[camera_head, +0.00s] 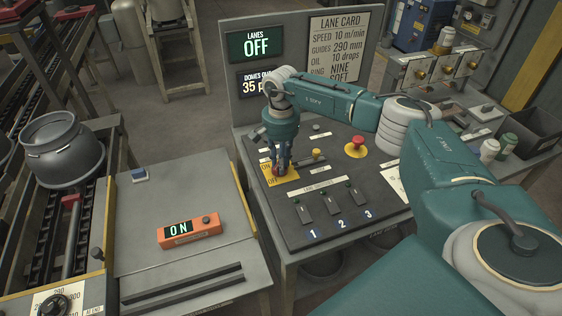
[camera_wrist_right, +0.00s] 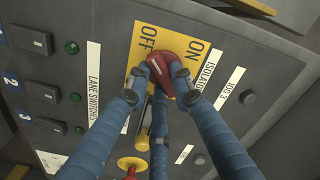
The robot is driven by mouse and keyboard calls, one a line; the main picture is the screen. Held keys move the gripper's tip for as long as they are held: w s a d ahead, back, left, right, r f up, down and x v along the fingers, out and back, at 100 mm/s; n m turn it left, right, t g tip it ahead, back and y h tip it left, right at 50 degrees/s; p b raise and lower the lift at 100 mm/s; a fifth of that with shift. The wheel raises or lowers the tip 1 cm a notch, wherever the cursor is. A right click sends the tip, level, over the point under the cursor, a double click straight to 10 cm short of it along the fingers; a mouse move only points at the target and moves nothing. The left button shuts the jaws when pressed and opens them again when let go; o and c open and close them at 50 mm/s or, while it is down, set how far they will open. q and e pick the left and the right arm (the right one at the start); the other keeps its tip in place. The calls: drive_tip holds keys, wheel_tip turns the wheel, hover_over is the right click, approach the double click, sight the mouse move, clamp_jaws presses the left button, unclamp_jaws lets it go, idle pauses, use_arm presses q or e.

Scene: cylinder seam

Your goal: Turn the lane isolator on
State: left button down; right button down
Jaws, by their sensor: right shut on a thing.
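The lane isolator is a red handle (camera_wrist_right: 165,68) on a yellow plate (camera_wrist_right: 189,38) marked OFF and ON. In the head view the yellow plate (camera_head: 269,181) sits on the sloping grey control panel. My right gripper (camera_head: 279,168) reaches down over it from above. In the right wrist view the fingers of my right gripper (camera_wrist_right: 160,85) are shut around the red handle. They cover part of it, and I cannot tell exactly which mark it points to. The lanes display (camera_head: 255,44) reads OFF. My left gripper is not in view.
A red mushroom button (camera_head: 357,143) and a small yellow-topped lever (camera_head: 316,154) stand close to the right gripper. Lane switches numbered 1 to 3 (camera_head: 332,199) lie nearer the front. An orange box (camera_head: 189,232) reading ON is on the left table. A grey pot (camera_head: 60,148) stands far left.

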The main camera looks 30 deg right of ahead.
drive_tip(key=shift+m, duration=0.3)
drive_tip(key=m+b, duration=0.1)
drive_tip(key=m, duration=0.1)
drive_tip(key=shift+m+b, duration=0.35)
drive_tip(key=shift+m, duration=0.05)
drive_tip(key=m+b, duration=0.1)
drive_tip(key=m, duration=0.4)
drive_tip(key=shift+a+b, duration=0.2)
drive_tip(key=shift+b, duration=0.15)
drive_tip(key=m, duration=0.5)
drive_tip(key=shift+a+b, duration=0.1)
drive_tip(key=shift+b, duration=0.3)
drive_tip(key=shift+w+r+m, duration=0.1)
drive_tip(key=shift+w+m, duration=0.05)
drive_tip(key=shift+m, duration=2.05)
drive_tip(key=c, duration=1.5)
unclamp_jaws()
drive_tip(key=shift+r, duration=0.1)
